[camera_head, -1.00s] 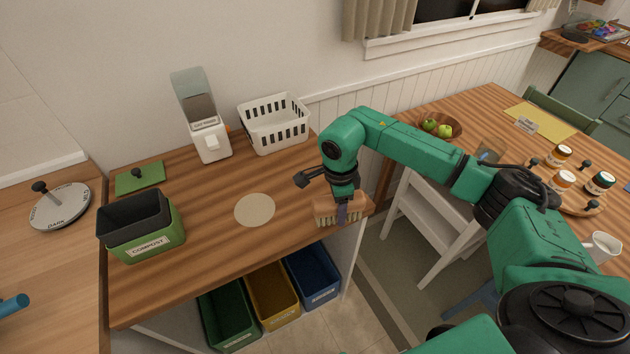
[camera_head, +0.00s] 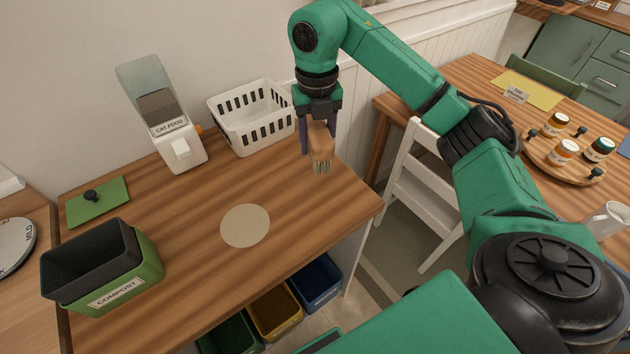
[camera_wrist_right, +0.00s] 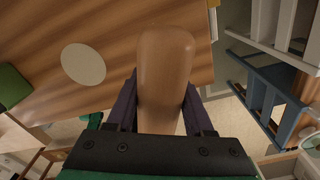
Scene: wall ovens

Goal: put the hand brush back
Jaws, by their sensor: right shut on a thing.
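The hand brush (camera_head: 320,146) has a wooden body and pale bristles that point down. My right gripper (camera_head: 319,148) is shut on it and holds it near the counter's right end, beside the white basket. I cannot tell whether the bristles touch the counter. In the right wrist view the brush's wooden body (camera_wrist_right: 165,75) sits between the two fingers (camera_wrist_right: 160,105), and its bristles are hidden. A round beige disc (camera_head: 245,225) lies flat on the counter, left of and nearer than the brush. My left gripper is not in view.
A white slotted basket (camera_head: 254,130) stands left of the brush, by the wall. A cat food dispenser (camera_head: 180,148) and a green compost bin (camera_head: 110,285) are further left. Coloured bins (camera_head: 315,285) stand below the counter. The wooden counter (camera_head: 300,205) is clear between disc and brush.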

